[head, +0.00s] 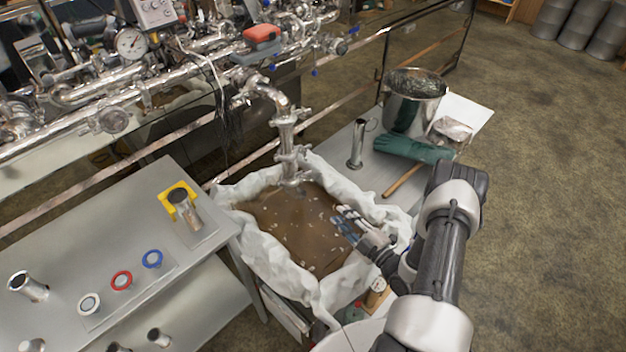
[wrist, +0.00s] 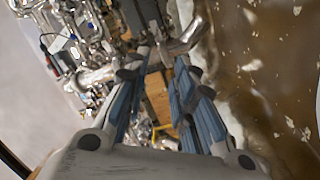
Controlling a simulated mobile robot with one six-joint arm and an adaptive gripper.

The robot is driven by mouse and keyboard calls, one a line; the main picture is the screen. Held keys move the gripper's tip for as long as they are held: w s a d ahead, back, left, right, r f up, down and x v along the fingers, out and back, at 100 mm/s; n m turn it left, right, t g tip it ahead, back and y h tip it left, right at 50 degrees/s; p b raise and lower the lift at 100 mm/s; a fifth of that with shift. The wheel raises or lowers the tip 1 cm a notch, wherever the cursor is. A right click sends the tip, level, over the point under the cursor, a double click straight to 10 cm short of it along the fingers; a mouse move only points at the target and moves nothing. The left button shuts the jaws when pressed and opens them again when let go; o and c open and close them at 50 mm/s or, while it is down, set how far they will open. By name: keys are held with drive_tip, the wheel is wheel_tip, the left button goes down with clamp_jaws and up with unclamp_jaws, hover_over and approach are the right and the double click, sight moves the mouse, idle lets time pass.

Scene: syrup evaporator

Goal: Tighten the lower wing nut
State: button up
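A shiny metal pipe (head: 287,137) drops from an elbow over a cloth-lined tank of brown liquid. It has an upper clamp joint (head: 284,120) and a lower clamp joint (head: 291,156). The lower wing nut is too small to pick out at the lower joint. My gripper (head: 343,221), with blue finger pads, is over the liquid, to the right of and nearer than the pipe's lower end, and apart from it. In the wrist view my gripper (wrist: 160,68) has a clear gap between its fingers and holds nothing. Metal piping (wrist: 190,35) shows beyond the fingertips.
The tank's white cloth rim (head: 262,268) surrounds the liquid. A steel table (head: 75,240) with gaskets and pipe pieces stands left. On the right table are an upright tube (head: 356,145), a steel pot (head: 412,105), and green gloves (head: 415,150). Open floor lies right.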

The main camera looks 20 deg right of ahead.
sight(307, 182)
drive_tip(key=w+a+n+b, duration=0.1)
drive_tip(key=w, duration=0.4)
drive_tip(key=w+a+n+b, duration=0.1)
drive_tip(key=w+a, duration=0.1)
drive_tip(key=w, duration=0.3)
drive_tip(key=w+a+n, duration=0.1)
drive_tip(key=w, duration=0.4)
drive_tip(key=shift+a+r+h+b, duration=0.2)
drive_tip(key=shift+r+h+b, duration=0.1)
drive_tip(key=shift+b, duration=0.1)
drive_tip(key=shift+c, duration=0.5)
clamp_jaws()
